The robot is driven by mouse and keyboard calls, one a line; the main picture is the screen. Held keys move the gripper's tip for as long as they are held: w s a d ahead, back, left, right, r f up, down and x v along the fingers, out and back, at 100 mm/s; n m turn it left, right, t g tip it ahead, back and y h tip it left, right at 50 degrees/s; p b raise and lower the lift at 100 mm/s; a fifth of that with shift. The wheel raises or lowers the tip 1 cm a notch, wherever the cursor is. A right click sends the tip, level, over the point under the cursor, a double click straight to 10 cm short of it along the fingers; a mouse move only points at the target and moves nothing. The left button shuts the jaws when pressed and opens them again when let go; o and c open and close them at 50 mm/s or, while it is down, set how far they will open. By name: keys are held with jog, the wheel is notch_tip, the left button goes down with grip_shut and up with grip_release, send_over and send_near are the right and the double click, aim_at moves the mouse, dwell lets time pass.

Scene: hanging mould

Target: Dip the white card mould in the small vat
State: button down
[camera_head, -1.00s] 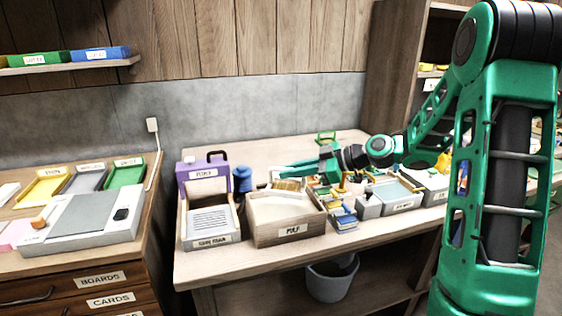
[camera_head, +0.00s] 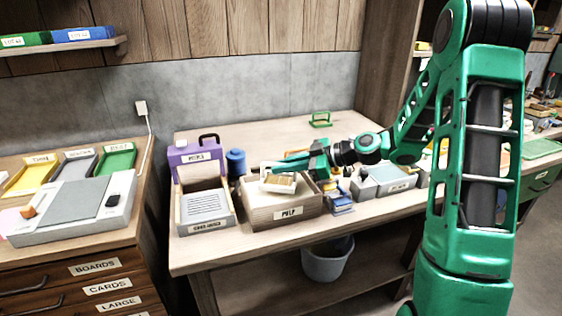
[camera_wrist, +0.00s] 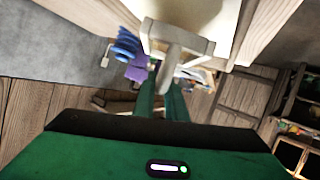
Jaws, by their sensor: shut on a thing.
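My gripper (camera_head: 297,164) is shut on the handle of a white-framed mould (camera_head: 264,185) with a tan screen. In the head view the mould is over the back left of a wooden vat (camera_head: 306,211) labelled PULP. It looks tilted, and I cannot tell whether its lower edge touches the contents. In the wrist view the green fingers (camera_wrist: 162,102) close around the white handle (camera_wrist: 172,62), below the vat's pale wall and cream contents in the picture. The mould hides part of the vat's inside.
A blue bottle (camera_head: 236,163) stands behind. The back of the table is mostly clear.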

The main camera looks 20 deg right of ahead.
aim_at(285, 183)
jog(key=shift+f, duration=3.25)
jog(key=shift+r, duration=4.25)
